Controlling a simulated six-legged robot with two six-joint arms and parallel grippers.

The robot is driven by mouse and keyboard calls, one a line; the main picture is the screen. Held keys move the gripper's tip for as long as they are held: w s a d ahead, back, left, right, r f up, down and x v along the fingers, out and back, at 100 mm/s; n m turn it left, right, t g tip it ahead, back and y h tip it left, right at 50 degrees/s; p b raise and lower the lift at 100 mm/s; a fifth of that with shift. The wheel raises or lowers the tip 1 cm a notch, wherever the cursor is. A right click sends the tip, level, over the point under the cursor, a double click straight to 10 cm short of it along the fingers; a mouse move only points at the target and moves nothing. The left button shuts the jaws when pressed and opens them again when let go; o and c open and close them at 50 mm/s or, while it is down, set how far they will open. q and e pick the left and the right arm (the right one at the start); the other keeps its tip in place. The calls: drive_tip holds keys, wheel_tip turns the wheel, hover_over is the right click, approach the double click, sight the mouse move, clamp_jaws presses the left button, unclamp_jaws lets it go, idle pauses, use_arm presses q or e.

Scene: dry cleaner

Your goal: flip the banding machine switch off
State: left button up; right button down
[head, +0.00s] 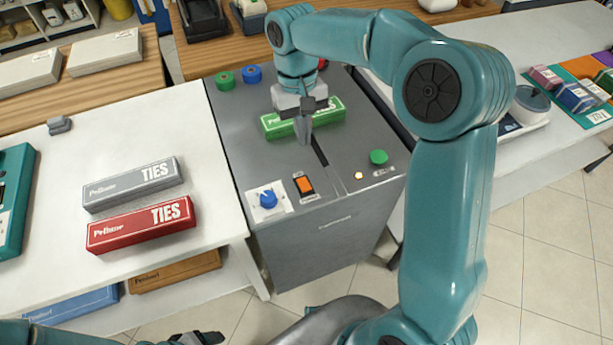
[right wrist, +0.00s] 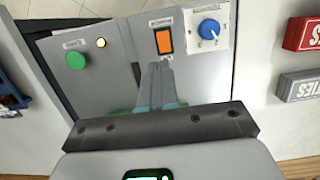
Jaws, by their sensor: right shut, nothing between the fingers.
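The banding machine (head: 330,228) is a grey cabinet with a sloping top panel. Its orange rocker switch (head: 304,184) sits in a black frame near the front edge; it also shows in the right wrist view (right wrist: 164,41). A small amber lamp (head: 358,175) glows to its right. My right gripper (head: 304,143) is shut and empty, pointing down over the panel behind the switch. In the right wrist view its fingertips (right wrist: 157,67) appear just below the switch, seemingly apart from it. My left gripper (head: 200,338) shows only partly at the bottom edge.
A blue knob (head: 267,197) is left of the switch and a green button (head: 378,157) right of it. A green box (head: 330,117) lies on the machine behind my right fingers. Grey (head: 132,185) and red (head: 142,226) TIES boxes lie on the white table at left.

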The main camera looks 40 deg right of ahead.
sight(309, 188)
drive_tip(key=s+f, duration=0.1)
drive_tip(key=f, duration=0.8)
drive_tip(key=s+f, duration=0.1)
drive_tip(key=f, duration=0.3)
drive_tip(key=shift+s+a+f, duration=0.25)
drive_tip(key=shift+s+f, duration=0.1)
drive_tip(key=shift+b, duration=0.3)
drive_tip(key=shift+s+f+t+b, duration=0.1)
drive_tip(key=shift+f+t+b, duration=0.2)
drive_tip(key=shift+f+b, duration=0.55)
drive_tip(key=shift+s+a+r, duration=0.1)
drive_tip(key=shift+r, duration=0.5)
drive_tip(key=shift+w, duration=0.2)
drive_tip(key=shift+w+d+r+p, duration=0.1)
drive_tip(key=shift+w+d+p, duration=0.1)
drive_tip(key=shift+w, duration=0.15)
drive_tip(key=shift+w+d+r+p, duration=0.1)
drive_tip(key=shift+w+p, duration=0.05)
drive_tip(key=shift+w, duration=0.15)
